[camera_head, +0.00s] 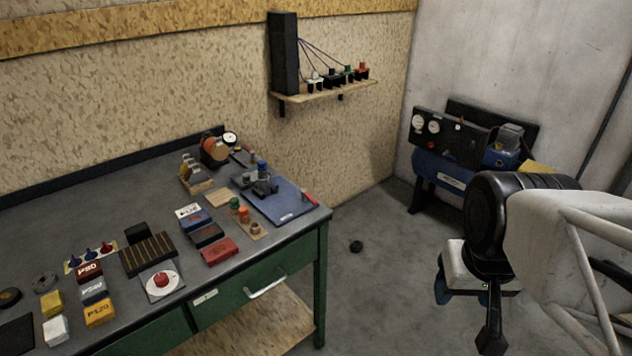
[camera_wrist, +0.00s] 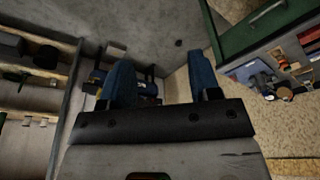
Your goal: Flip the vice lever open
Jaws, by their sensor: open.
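A small dark vice (camera_head: 264,187) stands on a blue mat (camera_head: 290,205) at the right end of the workbench in the head view. Its lever is too small to make out clearly. In the wrist view the blue mat (camera_wrist: 246,72) and small dark items on it show at the far right, tilted. My gripper (camera_wrist: 161,80) has two blue fingers spread wide apart, with nothing between them. In the head view my gripper (camera_head: 462,285) hangs over the floor at the right, well away from the bench and the vice.
The grey workbench (camera_head: 60,220) holds boxes, a slotted block and several small parts left of the mat. A red-handled tool (camera_head: 309,197) lies at the mat's right edge. A blue compressor (camera_head: 447,170) stands by the back wall. Floor between bench and gripper is mostly clear.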

